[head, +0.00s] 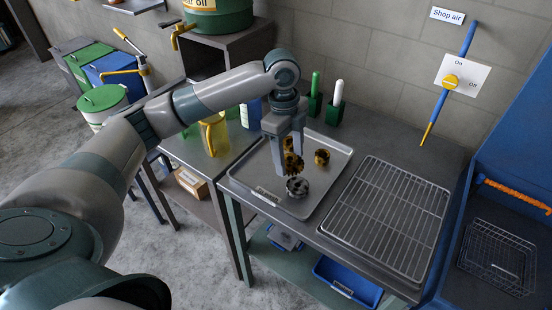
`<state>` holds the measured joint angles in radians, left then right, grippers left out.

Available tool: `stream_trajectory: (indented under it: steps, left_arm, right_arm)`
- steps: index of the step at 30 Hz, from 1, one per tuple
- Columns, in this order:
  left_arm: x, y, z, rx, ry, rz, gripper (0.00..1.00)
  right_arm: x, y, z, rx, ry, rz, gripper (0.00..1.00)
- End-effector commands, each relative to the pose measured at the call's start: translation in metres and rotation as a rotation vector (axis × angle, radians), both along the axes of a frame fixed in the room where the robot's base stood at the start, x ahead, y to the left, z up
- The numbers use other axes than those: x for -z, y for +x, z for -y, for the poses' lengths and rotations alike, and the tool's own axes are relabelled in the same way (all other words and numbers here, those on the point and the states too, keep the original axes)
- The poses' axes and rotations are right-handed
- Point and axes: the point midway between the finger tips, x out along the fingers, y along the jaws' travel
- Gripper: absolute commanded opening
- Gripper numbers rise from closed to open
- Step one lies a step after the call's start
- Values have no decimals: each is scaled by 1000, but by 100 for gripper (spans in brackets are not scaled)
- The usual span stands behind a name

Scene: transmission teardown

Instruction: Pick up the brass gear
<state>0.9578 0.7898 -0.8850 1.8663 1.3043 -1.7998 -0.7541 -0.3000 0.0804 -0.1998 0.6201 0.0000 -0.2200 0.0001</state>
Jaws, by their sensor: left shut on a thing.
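My left gripper (289,158) points down over the metal tray (331,150) and is shut on a brass gear (293,166). The gear looks dark gold with teeth around its edge, and the fingers partly cover it. I cannot tell whether it is clear of the tray. A brown-gold part (288,144) shows behind and between the fingers; I cannot tell whether it is separate. A smaller brass piece (322,157) stands on the tray to the right. A grey steel gear (297,187) sits just below the held gear in the picture. My right gripper is not in view.
A wire rack (388,215) lies right of the tray. Green holders with a green-handled tool (315,95) and a white-handled tool (337,95) stand behind it. A yellow jug (214,134) stands left. A blue cabinet with a wire basket (497,255) is at right.

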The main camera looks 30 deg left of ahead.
Motion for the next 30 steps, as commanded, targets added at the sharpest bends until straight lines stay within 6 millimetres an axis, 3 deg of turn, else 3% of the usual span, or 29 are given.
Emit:
stream_trajectory:
  steps: [8, 30]
  left_arm:
    - [-13, -3, 20, 0, -1, 3, 17]
    - [-15, -4, 23, -29, 2, 2, 17]
  right_arm:
    - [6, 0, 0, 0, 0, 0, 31]
    - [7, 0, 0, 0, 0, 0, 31]
